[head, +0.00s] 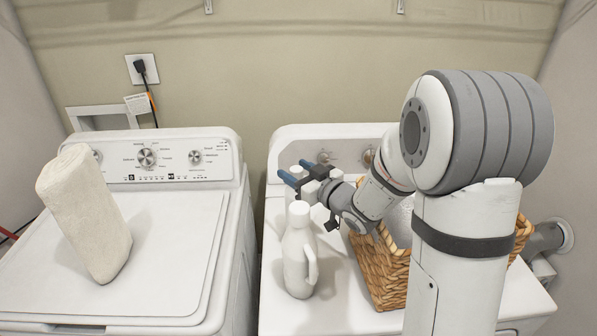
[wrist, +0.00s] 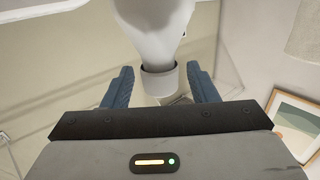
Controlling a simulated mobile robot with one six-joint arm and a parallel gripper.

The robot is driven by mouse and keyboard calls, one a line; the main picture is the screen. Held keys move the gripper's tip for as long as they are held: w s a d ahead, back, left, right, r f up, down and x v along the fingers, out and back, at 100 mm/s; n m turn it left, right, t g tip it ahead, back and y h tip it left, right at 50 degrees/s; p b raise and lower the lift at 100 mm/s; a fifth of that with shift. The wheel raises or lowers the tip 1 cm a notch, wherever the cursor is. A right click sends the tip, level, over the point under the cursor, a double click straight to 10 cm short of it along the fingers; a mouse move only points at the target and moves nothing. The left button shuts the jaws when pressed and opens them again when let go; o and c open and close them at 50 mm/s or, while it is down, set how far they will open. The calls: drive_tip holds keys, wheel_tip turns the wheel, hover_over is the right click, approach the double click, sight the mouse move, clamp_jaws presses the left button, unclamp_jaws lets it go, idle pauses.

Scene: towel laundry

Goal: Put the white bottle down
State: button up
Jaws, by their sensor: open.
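The white bottle (head: 297,262) with a side handle stands upright on top of the right-hand white machine (head: 345,300), near its left edge. My gripper (head: 292,169) has blue fingers and is beyond and above the bottle's cap in the head view. In the wrist view my gripper (wrist: 160,70) is open, with one finger on each side of the picture of the bottle (wrist: 158,30) and its grey-looking cap. Gaps show between the cap and both fingers. Nothing is held.
A wicker basket (head: 385,275) stands right of the bottle, partly hidden by my arm. A rolled cream towel (head: 85,215) stands on the left-hand washer (head: 165,260). A wall with an outlet (head: 142,69) is behind. Some bare machine top lies around the bottle.

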drive_tip(key=shift+r, duration=0.2)
drive_tip(key=shift+s+d+f, duration=0.15)
drive_tip(key=shift+s+d, duration=0.1)
drive_tip(key=b+v, duration=0.1)
drive_tip(key=v, duration=0.5)
drive_tip(key=shift+s+d+b, duration=0.25)
drive_tip(key=shift+s+b, duration=0.05)
drive_tip(key=shift+s, duration=0.05)
drive_tip(key=shift+r, duration=0.25)
